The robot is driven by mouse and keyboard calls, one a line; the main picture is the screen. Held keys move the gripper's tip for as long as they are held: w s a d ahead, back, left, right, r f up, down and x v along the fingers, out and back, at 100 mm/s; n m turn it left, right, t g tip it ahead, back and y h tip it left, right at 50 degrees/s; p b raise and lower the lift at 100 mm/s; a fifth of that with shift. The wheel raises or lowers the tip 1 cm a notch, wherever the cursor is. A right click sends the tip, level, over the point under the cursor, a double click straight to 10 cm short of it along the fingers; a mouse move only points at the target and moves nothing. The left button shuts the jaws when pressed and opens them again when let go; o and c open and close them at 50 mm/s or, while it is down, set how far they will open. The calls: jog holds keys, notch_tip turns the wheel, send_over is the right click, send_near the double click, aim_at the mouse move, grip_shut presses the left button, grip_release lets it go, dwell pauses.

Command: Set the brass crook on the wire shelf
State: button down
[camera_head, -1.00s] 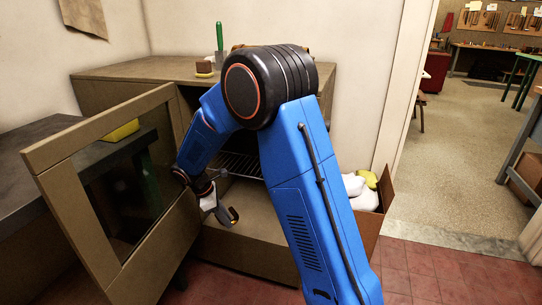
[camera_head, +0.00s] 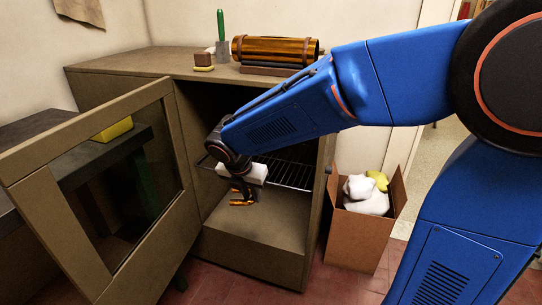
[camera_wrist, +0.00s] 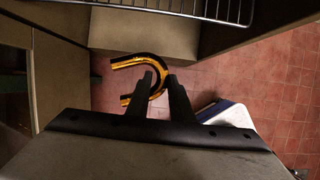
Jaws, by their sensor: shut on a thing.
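The brass crook is a shiny gold U-shaped tube; in the wrist view the crook (camera_wrist: 152,62) sits between the fingertips of my gripper (camera_wrist: 160,82), which is shut on it. In the head view my gripper (camera_head: 242,190) and the crook (camera_head: 242,202) are at the open front of the cabinet, below the level of the wire shelf. The wire shelf (camera_head: 288,172) is a dark rack inside the cabinet; its near edge shows at the top of the wrist view (camera_wrist: 190,8). My arm hides part of the cabinet opening and shelf.
The cabinet (camera_head: 262,262) has its glass door (camera_head: 120,190) swung open to the left. A cardboard box (camera_head: 358,238) with white and yellow cloths stands right of it. A brown cylinder (camera_head: 275,48), a brush and a green-handled tool (camera_head: 221,35) are on top.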

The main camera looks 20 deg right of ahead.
jog(key=shift+d+r, duration=0.25)
jog(key=shift+d, duration=0.1)
jog(key=w+d, duration=0.2)
jog(key=w, duration=0.2)
jog(key=w+d, duration=0.3)
jog(key=w, duration=0.1)
jog(key=w+d, duration=0.3)
jog(key=w, duration=0.1)
jog(key=shift+w+d, duration=0.75)
jog(key=shift+w, duration=0.35)
jog(key=shift+x, duration=0.8)
jog(key=c, duration=1.6)
grip_release()
jog(key=shift+f, duration=0.1)
jog(key=shift+o, duration=0.2)
